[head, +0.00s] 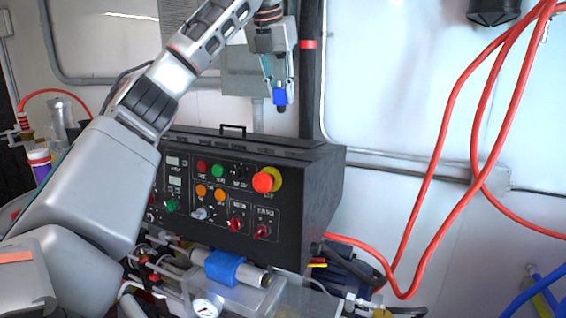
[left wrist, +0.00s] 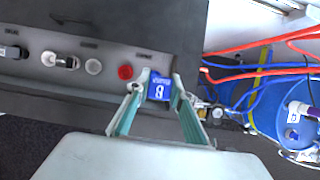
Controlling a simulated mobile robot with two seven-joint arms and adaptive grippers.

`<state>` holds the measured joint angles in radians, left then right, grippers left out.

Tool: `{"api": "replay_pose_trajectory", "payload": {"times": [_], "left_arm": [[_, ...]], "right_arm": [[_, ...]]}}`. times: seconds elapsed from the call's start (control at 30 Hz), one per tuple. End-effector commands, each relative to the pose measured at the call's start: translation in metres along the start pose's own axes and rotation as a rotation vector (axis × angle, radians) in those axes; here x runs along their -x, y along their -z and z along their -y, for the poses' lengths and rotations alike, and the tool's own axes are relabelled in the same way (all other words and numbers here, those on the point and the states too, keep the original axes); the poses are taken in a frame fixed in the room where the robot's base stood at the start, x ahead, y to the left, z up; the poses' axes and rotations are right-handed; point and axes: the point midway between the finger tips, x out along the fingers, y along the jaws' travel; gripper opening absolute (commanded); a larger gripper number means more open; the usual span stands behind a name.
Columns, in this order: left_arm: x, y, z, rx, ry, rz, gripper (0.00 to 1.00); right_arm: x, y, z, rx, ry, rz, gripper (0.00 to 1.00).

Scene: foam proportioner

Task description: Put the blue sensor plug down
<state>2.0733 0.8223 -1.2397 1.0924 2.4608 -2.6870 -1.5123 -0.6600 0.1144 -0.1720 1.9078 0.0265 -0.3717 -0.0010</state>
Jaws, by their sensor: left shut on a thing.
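The blue sensor plug (head: 280,97) is held in the fingertips of my left gripper (head: 279,85), up in the air above the top of the black control box (head: 321,190) in the head view. A dark end points down from the plug. In the left wrist view, the plug (left wrist: 159,88) shows its blue face with a white mark between the two pale green fingers of my left gripper (left wrist: 160,92), which are shut on it. My right gripper is in neither view.
The control box has a carry handle (head: 232,129) on top and a red emergency knob (head: 264,182) on its front. Red hoses (head: 439,150) hang at the right. A pressure gauge (head: 207,305) and pipework sit below the box. A blue drum (left wrist: 272,118) stands at the right in the wrist view.

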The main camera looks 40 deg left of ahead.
Motion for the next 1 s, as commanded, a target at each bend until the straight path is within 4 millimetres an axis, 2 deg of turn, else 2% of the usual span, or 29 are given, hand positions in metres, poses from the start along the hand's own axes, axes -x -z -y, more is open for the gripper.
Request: {"api": "replay_pose_trajectory", "payload": {"times": [0.03,0.1,0.43,0.6,0.77,1.0], "left_arm": [[-0.015,0.006,-0.001,-0.001,-0.002,-0.005,0.0],[-0.031,0.013,-0.001,0.0,-0.002,-0.004,0.0],[-0.096,0.04,-0.001,0.0,-0.002,-0.004,0.0],[-0.117,0.049,-0.001,0.001,0.0,-0.002,0.0],[-0.125,0.052,-0.001,0.002,0.0,-0.001,0.0],[-0.152,0.063,-0.001,0.002,-0.001,-0.002,0.0]], "right_arm": [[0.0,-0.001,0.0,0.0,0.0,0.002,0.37],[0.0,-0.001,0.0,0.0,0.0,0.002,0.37],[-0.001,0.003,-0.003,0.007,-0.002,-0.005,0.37],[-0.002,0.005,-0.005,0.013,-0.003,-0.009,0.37],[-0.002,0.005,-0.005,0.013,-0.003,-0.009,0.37],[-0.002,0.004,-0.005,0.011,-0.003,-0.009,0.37]]}}
